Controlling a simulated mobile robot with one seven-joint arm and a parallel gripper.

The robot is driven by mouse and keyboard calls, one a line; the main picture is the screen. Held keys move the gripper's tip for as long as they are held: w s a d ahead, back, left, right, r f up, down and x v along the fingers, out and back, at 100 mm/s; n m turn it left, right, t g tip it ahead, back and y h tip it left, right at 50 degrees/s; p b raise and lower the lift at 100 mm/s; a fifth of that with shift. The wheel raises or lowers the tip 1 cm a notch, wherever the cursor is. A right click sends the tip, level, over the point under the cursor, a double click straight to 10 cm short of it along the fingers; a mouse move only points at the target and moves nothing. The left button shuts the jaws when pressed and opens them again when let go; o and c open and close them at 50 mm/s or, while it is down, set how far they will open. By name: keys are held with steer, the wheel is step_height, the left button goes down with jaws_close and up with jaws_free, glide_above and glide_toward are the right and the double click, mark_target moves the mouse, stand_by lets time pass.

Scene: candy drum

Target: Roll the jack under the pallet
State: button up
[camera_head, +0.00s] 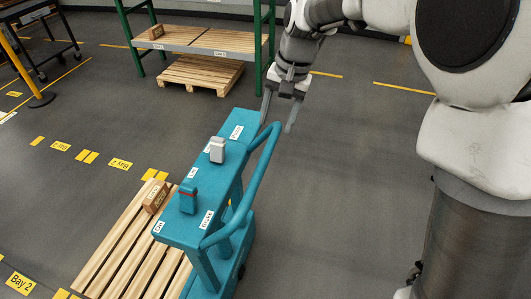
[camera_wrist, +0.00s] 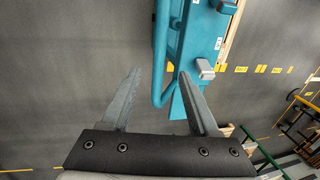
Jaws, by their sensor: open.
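The teal jack (camera_head: 228,130) stands in the middle of the head view, with a looped teal handle bar (camera_head: 262,175) along its right side. On its top are a pale grey lever (camera_head: 217,150) and a teal lever with a red band (camera_head: 188,197). A slatted wooden pallet (camera_head: 120,240) lies on the floor at its left; the jack's body hides part of it. My gripper (camera_head: 279,127) is open and empty at the far end of the handle bar. In the wrist view the handle bar (camera_wrist: 158,70) shows between the spread fingers; contact cannot be told.
A small brown box (camera_head: 155,197) sits on the pallet. Another pallet (camera_head: 200,73) lies beneath a green-posted rack (camera_head: 205,37) at the back. A yellow post (camera_head: 40,98) stands at left. The floor to the right of the jack is clear.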

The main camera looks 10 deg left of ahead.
mark_target(266, 156)
steer(key=f, duration=0.4)
steer(key=a+f, duration=0.1)
steer(key=f, duration=0.3)
steer(key=a+f, duration=0.1)
steer(key=f, duration=0.3)
steer(key=shift+w+a+f, duration=0.1)
steer(key=shift+a+f, duration=0.1)
steer(key=shift+a, duration=0.05)
jaws_close()
steer(key=shift+r, duration=0.1)
stand_by(0.7)
